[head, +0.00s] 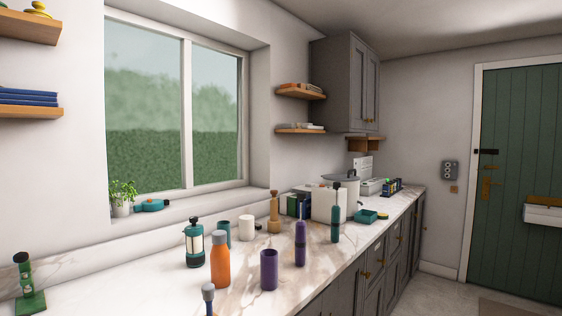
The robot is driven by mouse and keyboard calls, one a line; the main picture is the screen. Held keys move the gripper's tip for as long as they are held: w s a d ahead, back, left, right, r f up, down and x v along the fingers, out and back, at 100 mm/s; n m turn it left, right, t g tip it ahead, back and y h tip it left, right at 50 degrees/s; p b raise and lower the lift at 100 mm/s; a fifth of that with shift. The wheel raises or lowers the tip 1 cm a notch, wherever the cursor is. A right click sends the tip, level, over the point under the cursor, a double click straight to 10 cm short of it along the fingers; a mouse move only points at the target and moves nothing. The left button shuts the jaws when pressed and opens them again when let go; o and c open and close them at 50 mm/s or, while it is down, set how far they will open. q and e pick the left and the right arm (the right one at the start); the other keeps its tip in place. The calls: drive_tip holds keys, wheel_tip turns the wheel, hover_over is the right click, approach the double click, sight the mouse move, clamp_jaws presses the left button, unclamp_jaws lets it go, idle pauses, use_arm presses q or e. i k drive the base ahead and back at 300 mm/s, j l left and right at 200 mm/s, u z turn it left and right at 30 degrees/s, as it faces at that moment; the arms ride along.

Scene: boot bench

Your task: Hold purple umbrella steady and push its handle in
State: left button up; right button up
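The purple umbrella (300,244) stands upright on the marble worktop (120,297), right of the middle of the head view. It is a slim purple column with a thin handle part sticking up from its top. A short, wide purple cup (269,270) stands in front of it to the left, apart from it. Neither of my grippers shows in the head view, and nothing is touching the umbrella.
An orange bottle (220,262), a teal press (194,244) and a wooden mill (274,212) stand left of the umbrella. A similar teal upright item (336,220) stands behind it to the right. A dark blue item (208,299) is cut off at the bottom. The front-left worktop is mostly clear.

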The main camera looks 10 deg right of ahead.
sight(301, 196)
drive_tip(key=i+l+u, duration=0.25)
drive_tip(key=l, duration=0.2)
drive_tip(key=i+l+u, duration=0.25)
drive_tip(key=l, duration=0.25)
drive_tip(key=i+l+u, duration=0.25)
drive_tip(key=l, duration=0.25)
drive_tip(key=i+l+u, duration=0.2)
drive_tip(key=l, duration=0.35)
drive_tip(key=l+u, duration=0.25)
drive_tip(key=l, duration=0.3)
drive_tip(key=l+u, duration=0.25)
drive_tip(key=l, duration=0.35)
